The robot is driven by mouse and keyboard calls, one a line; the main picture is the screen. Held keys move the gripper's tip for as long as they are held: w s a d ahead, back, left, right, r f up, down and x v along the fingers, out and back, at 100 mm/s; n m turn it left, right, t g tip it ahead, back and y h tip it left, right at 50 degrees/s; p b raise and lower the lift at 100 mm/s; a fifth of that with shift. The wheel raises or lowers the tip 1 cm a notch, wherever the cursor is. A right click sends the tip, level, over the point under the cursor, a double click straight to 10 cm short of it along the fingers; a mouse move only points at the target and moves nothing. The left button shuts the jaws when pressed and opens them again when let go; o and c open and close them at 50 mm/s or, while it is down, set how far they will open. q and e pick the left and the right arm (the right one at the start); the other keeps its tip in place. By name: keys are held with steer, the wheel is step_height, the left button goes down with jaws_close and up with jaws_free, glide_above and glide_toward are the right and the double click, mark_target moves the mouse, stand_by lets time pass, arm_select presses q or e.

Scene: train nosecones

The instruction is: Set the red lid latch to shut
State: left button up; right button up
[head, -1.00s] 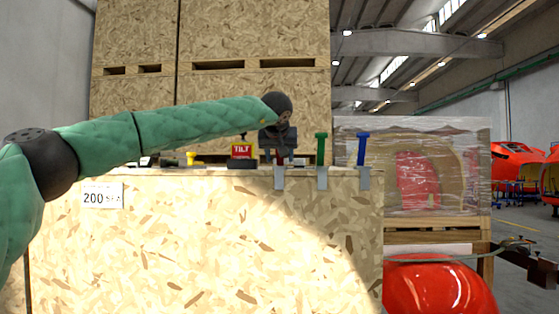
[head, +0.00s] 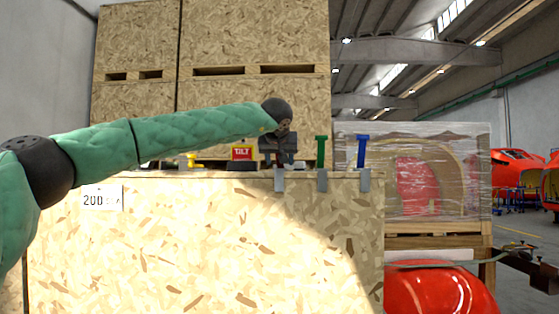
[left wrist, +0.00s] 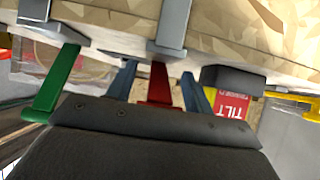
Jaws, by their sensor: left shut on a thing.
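The red lid latch (left wrist: 158,84) stands between the two blue-grey fingers of my left gripper (left wrist: 158,92) in the left wrist view. My left gripper (head: 279,163) is shut on it at the crate's top front edge. In the head view the gripper hides the red handle; only its grey metal bracket (head: 280,181) shows below. The wooden crate (head: 200,235) has a green latch (head: 321,150) and a blue latch (head: 361,150) to the right, both upright. The green latch also shows in the left wrist view (left wrist: 60,82). My right gripper is not seen.
A red TILT indicator (head: 242,153) and a yellow item (head: 191,160) sit on the crate top, left of my gripper. Taller crates (head: 215,125) stand behind. A wrapped crate (head: 460,180) and a glossy red nosecone (head: 440,288) are at right.

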arm_select(q)
steer(key=shift+f, duration=0.1)
steer(key=o, duration=1.2)
steer(key=shift+o, duration=0.5)
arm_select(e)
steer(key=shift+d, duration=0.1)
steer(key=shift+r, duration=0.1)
arm_select(q)
steer(key=b+v, duration=0.2)
steer(key=v, duration=0.6)
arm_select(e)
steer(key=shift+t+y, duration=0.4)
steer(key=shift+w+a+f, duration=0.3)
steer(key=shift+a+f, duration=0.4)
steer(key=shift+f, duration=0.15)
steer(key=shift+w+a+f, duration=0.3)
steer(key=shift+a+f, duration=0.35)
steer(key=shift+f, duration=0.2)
arm_select(q)
steer(key=shift+w, duration=0.1)
